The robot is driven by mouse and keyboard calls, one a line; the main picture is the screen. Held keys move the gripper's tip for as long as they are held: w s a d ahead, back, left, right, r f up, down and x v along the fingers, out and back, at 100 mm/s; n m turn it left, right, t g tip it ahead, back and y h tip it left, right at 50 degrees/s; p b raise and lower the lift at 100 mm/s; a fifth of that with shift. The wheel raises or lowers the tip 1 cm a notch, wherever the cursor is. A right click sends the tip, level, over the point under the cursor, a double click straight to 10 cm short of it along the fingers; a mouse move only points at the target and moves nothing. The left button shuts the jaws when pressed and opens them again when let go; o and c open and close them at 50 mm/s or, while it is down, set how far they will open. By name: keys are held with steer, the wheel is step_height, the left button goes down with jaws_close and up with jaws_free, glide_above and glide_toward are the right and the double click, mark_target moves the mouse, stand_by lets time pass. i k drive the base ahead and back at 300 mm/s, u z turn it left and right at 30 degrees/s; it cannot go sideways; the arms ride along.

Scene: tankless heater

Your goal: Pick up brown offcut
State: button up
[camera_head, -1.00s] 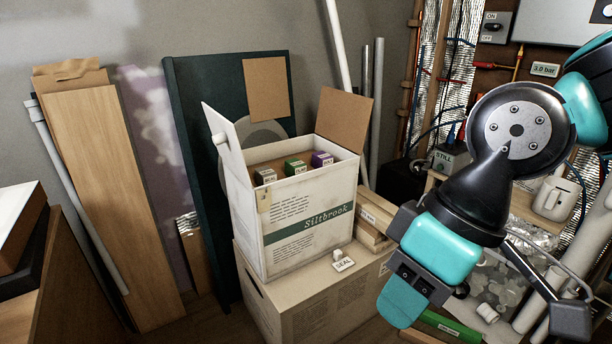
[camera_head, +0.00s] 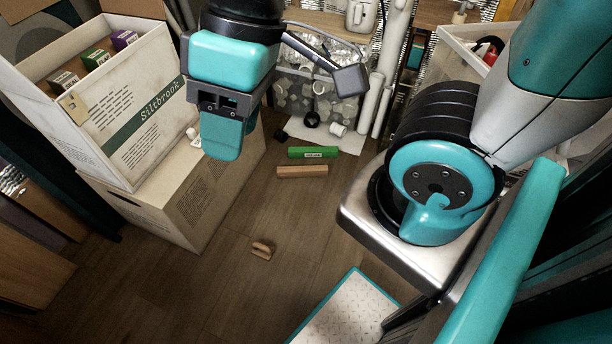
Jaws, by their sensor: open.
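A small brown wooden piece (camera_head: 263,249) lies alone on the floor in the lower middle of the head view. A longer light-brown wooden strip (camera_head: 302,171) lies further back, in front of a green box. I cannot tell for certain which of the two is the brown offcut. My gripper (camera_head: 222,140) is at the upper middle, pointing down, open, with nothing seen in it. In the picture it is above and left of both pieces and apart from them. The inner sides of its fingers are mostly hidden.
A white Siltbrook box (camera_head: 140,130) stands on a larger carton (camera_head: 205,190) at left, close to my gripper. The green box (camera_head: 313,152) lies behind the strip. Pipes (camera_head: 378,100) and a clear bin (camera_head: 310,95) stand at the back. The floor around the small piece is clear.

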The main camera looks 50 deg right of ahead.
mark_target(307, 171)
steer(key=u, duration=0.15)
steer(key=k, duration=0.3)
steer(key=z, duration=0.85)
steer(key=i, duration=1.05)
steer(key=u, duration=0.2)
